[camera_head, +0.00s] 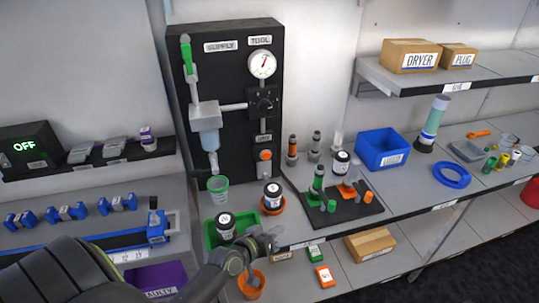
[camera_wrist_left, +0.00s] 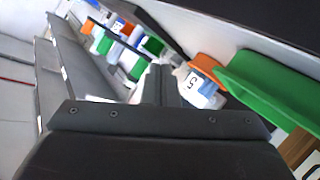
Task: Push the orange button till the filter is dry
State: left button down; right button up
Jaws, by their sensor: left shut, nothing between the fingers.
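The orange button (camera_head: 265,154) sits low on the black upright panel (camera_head: 228,40), below a gauge and a black knob. The filter (camera_head: 210,140) hangs at the panel's left as a bluish see-through bowl under a grey block. Its spout points down to a green-rimmed cup (camera_head: 218,188). I cannot tell how much liquid the bowl holds. My left gripper (camera_head: 270,238) is shut and empty over the counter's front edge, well below and in front of the button. Its dark fingers (camera_wrist_left: 162,84) show in the left wrist view, beside a white labelled jar (camera_wrist_left: 198,88).
A green tray (camera_head: 211,237) with a jar (camera_head: 225,226) lies left of my gripper. Another jar (camera_head: 272,195) stands in an orange dish between gripper and panel. A black board (camera_head: 345,214) with green and orange parts lies right. An orange cup (camera_head: 251,285) stands below.

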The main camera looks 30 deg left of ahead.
aim_at(266, 156)
pick_arm(q)
jog(key=w+a+r+n+t+y, duration=0.3)
jog(key=w+a+r+n+t, duration=0.1)
jog(key=w+r, duration=0.3)
notch_tip(266, 156, up, 3)
jog(key=shift+w+a+f+n+t+p, duration=0.2)
jog(key=shift+a+n+t+p, duration=0.2)
jog(key=shift+a+n, duration=0.45)
jog(key=shift+d, duration=0.1)
jog(key=w+a+b, duration=0.1)
jog(key=w+a, duration=0.1)
jog(key=w+a+b, duration=0.2)
jog(key=a, duration=0.1)
jog(key=shift+w+a+f, duration=0.1)
jog(key=shift+w+a, duration=0.1)
jog(key=shift+w, duration=0.1)
jog(key=shift+w+a+b, duration=0.3)
jog(key=shift+w+a, duration=0.25)
jog(key=shift+a, duration=0.1)
jog(key=shift+w+a, duration=0.1)
jog(key=shift+a, duration=0.05)
dwell(0.5)
